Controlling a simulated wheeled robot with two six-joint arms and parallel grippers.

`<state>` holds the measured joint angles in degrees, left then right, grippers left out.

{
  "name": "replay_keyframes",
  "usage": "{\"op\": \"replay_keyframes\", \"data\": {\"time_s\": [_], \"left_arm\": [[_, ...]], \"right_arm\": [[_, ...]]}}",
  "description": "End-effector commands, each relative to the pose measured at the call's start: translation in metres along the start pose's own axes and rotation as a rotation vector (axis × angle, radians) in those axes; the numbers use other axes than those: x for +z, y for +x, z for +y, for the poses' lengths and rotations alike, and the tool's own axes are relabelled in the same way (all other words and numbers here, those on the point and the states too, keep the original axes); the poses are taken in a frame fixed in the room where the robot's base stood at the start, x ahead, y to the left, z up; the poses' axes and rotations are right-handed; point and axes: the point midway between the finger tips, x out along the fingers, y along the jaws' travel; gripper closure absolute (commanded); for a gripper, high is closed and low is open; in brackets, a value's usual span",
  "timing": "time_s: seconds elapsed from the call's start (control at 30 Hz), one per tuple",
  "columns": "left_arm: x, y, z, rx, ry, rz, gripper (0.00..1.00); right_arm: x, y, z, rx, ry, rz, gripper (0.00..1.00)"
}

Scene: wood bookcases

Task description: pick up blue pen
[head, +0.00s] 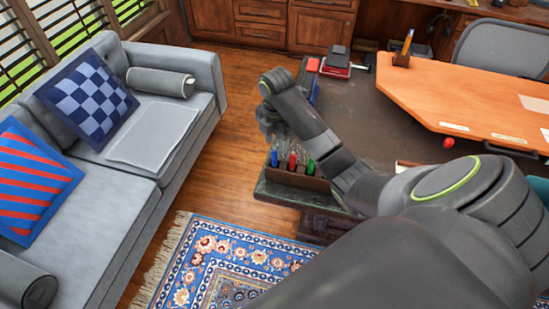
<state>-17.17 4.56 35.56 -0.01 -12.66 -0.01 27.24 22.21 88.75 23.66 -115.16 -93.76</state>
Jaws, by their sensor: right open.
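A blue pen (274,158) stands upright in a dark wooden holder (296,181) at the near left corner of the dark tabletop (345,97). A red pen (292,160) and a green pen (310,166) stand to its right in the same holder. My right gripper (270,130) is open, a little above the blue pen in the picture and apart from it. Its fingers are small, dark and partly hidden by the wrist. My left gripper is not in view.
A grey sofa (70,200) with cushions stands at the left. A red and black item (338,62) lies at the table's far end. Wood floor (240,100) lies between.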

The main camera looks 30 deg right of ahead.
Motion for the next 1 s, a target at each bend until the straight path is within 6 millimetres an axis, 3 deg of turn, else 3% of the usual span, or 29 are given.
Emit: {"op": "replay_keyframes", "data": {"time_s": [0.27,0.53,0.7,0.9,1.0], "left_arm": [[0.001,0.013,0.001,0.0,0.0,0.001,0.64],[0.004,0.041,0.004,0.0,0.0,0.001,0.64],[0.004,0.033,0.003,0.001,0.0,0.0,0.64],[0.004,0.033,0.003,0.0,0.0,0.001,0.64],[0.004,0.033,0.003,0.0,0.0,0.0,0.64]], "right_arm": [[0.0,0.013,0.001,0.0,0.0,0.0,0.57],[0.0,0.04,0.004,0.0,0.0,0.0,0.57],[-0.001,0.055,0.003,-0.002,0.0,0.0,0.57],[0.0,0.056,0.003,0.0,0.0,-0.001,0.57],[0.0,0.056,0.003,0.0,0.0,-0.001,0.69]]}}
